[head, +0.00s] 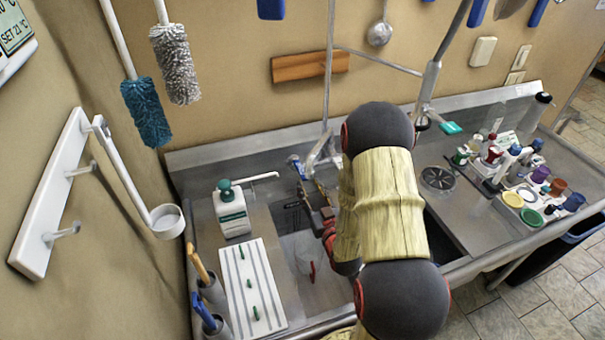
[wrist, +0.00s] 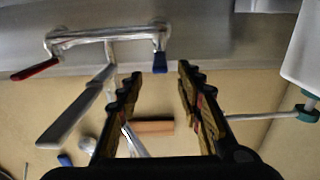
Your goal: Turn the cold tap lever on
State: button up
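The cold tap lever, the blue one, shows in the head view (head: 294,160) at the back of the sink and in the wrist view (wrist: 160,62). In the wrist view it points toward my gripper and lies in the gap between the fingertips, with no clear contact. The metal mixer tap (wrist: 105,34) carries a red lever (wrist: 35,69) at its other end, hidden behind my arm in the head view. My gripper (head: 313,190) is open and empty just in front of the tap; its two fingers also show in the wrist view (wrist: 160,72).
A white pump bottle (head: 232,212) with a long spout stands left of the gripper, beside a white ribbed board (head: 250,285). A sink basin (head: 300,245) lies below. Coloured bottles and lids (head: 520,170) crowd the right counter.

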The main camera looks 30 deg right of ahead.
aim_at(302, 173)
jog(key=x, duration=0.7)
jog(key=shift+w, duration=0.25)
grip_shut()
dwell(0.3)
dwell(0.4)
